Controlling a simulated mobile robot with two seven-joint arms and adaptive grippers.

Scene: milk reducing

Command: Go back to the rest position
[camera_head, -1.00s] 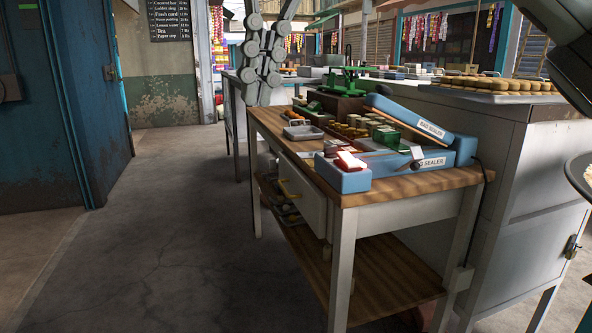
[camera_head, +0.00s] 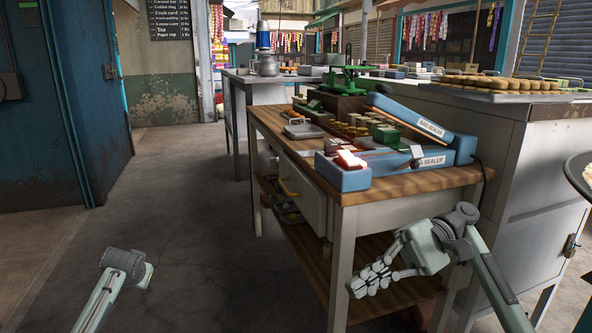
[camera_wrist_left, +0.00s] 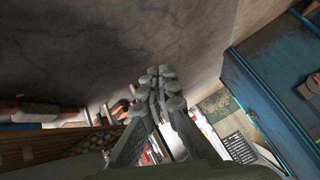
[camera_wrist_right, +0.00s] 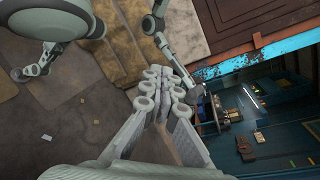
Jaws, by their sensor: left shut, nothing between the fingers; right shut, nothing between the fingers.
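My right gripper (camera_head: 372,282) is in front of the wooden-topped work table, low at the right of the head view, with its fingers pointing left. It is shut and empty; its closed fingers also show in the right wrist view (camera_wrist_right: 165,88). My left arm (camera_head: 118,275) comes in at the bottom left of the head view over bare floor, and its fingers do not show there. In the left wrist view my left gripper (camera_wrist_left: 160,85) is shut with nothing between the fingers.
A grey metal cabinet (camera_head: 530,180) stands at the right. A blue door (camera_head: 60,110) is at the left. The aisle floor (camera_head: 190,190) is clear.

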